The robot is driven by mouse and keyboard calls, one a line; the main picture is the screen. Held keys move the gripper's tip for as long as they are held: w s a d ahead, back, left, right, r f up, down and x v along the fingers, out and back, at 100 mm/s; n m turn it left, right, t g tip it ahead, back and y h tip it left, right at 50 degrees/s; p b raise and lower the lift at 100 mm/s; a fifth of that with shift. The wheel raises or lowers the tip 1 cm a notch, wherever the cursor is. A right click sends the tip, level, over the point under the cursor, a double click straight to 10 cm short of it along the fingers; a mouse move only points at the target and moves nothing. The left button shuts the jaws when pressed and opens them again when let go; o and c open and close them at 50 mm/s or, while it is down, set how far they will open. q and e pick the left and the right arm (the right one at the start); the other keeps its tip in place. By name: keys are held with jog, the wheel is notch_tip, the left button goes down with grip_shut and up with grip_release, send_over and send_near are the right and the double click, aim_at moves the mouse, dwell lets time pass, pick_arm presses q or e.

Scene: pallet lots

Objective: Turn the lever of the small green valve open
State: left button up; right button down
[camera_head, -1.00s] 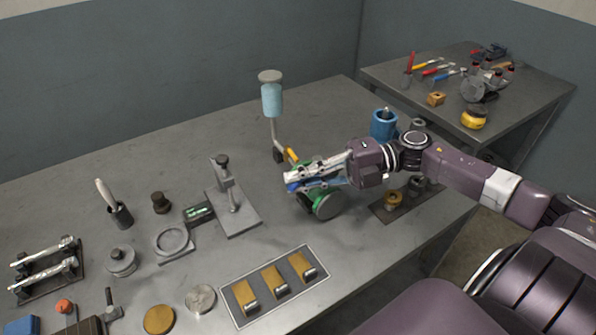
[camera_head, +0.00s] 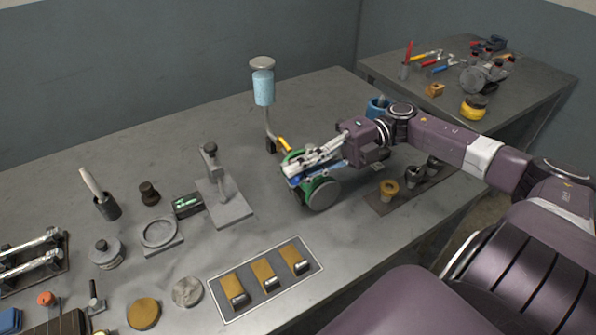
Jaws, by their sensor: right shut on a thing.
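The small green valve (camera_head: 322,194), with a round grey flange facing the front, stands on the bench right of centre. My right gripper (camera_head: 297,169) comes in from the right over the top of the valve. It is shut on the valve's lever, a blue piece (camera_head: 291,170) that shows at and below the fingers. The fingers hide most of the lever, so its exact angle cannot be read. My left gripper is not in view.
A grey press stand (camera_head: 226,205) is to the left. A dark plate with brass and dark fittings (camera_head: 389,189) lies under my right arm. A tray with brass blocks (camera_head: 269,276) is in front.

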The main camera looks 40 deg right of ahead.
jog(key=c, duration=2.3)
grip_release()
jog(key=shift+o, duration=0.2)
jog(key=shift+v, duration=3.85)
